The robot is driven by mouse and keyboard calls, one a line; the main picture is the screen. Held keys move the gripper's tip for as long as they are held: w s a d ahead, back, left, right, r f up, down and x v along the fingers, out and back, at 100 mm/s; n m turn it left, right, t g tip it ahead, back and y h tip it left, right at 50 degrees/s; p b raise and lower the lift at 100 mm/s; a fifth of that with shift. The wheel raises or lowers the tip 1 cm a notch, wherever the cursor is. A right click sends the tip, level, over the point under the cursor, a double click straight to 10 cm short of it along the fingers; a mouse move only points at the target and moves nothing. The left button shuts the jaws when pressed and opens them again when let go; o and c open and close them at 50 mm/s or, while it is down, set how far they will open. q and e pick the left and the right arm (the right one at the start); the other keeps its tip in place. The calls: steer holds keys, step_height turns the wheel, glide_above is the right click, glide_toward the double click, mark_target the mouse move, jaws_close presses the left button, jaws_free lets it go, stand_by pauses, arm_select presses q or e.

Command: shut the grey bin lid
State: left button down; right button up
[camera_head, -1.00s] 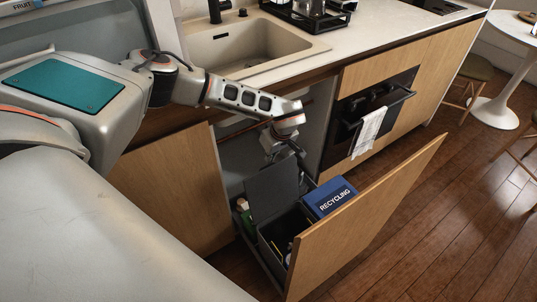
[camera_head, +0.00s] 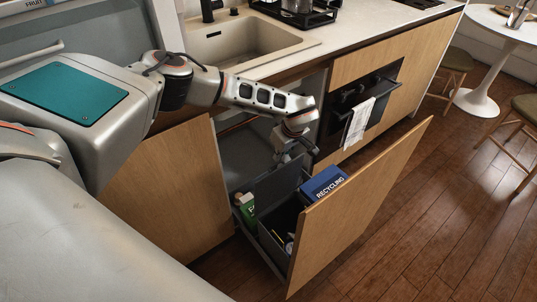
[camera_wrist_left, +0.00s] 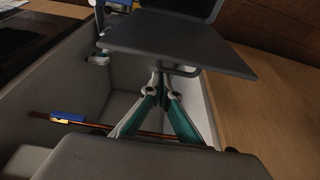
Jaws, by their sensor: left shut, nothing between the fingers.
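The grey bin lid (camera_head: 277,188) stands raised, tilted up at the back of the grey bin (camera_head: 271,238) in the pulled-out drawer. The bin's inside shows dark, with a few small items. My left gripper (camera_head: 288,157) is just behind the lid's upper edge, its fingertips partly hidden. In the left wrist view my left gripper (camera_wrist_left: 160,72) has its teal fingers together and empty, close to the dark grey lid panel (camera_wrist_left: 180,42). I cannot tell whether they touch it. My right gripper is not in view.
A blue recycling bin (camera_head: 323,182) sits beside the grey bin, behind the wooden drawer front (camera_head: 360,205). A green carton (camera_head: 246,209) is at the drawer's left. The counter with the sink (camera_head: 245,42) is above. An oven (camera_head: 365,100) stands to the right.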

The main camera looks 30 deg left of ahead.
mark_target(286, 165)
arm_select(q)
steer(key=d, duration=0.2)
steer(key=s+d+p, duration=0.1)
steer(key=shift+d+r, duration=0.2)
steer(key=shift+r, duration=0.15)
steer(key=s+d+f+p, duration=0.1)
steer(key=s+d+f, duration=0.1)
steer(key=d, duration=0.4)
steer(key=shift+s, duration=0.4)
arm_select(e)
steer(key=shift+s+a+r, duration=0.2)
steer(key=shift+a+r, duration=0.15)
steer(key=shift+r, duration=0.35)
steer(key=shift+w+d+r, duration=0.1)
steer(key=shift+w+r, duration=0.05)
